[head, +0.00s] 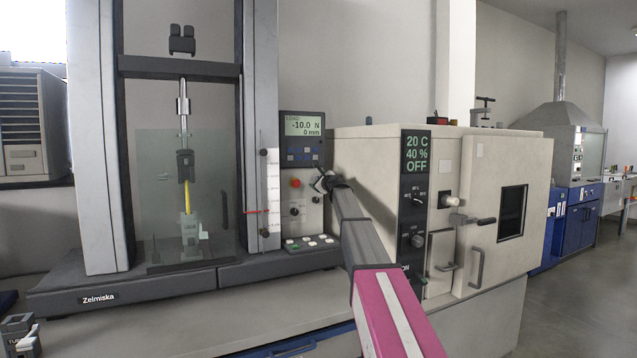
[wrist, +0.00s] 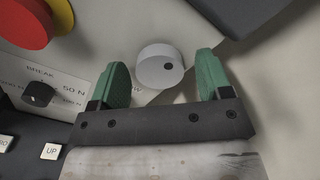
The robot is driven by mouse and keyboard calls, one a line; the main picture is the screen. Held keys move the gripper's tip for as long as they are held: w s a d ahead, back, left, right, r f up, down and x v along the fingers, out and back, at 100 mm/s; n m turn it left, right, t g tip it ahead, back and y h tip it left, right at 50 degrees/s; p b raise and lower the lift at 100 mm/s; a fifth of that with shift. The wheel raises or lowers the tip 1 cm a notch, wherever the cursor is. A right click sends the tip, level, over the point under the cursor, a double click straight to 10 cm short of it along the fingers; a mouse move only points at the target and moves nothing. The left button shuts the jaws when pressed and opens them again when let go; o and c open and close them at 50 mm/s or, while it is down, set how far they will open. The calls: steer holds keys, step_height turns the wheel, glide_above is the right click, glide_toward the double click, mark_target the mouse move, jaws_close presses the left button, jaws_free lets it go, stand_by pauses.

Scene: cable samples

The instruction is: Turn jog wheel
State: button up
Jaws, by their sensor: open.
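My gripper (wrist: 161,64) is open, with one green finger on each side of the wheel. Gaps show between both fingers and the wheel, so I see no contact. In the head view my gripper (head: 323,182) is at the right edge of the tester's control panel, below the load display (head: 303,125). The wheel is hidden by my gripper there.
A red button with a yellow collar (wrist: 28,22) is at the upper left of the wrist view. A black BREAK knob (wrist: 38,94) and the UP button (wrist: 51,151) are left of my gripper. The climate chamber (head: 365,150) stands close to the right of the panel.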

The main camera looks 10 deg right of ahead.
steer(key=shift+w+a, duration=0.1)
steer(key=shift+w, duration=0.05)
steer(key=c, duration=0.9)
steer(key=shift+c, duration=0.2)
steer(key=shift+n, duration=11.9)
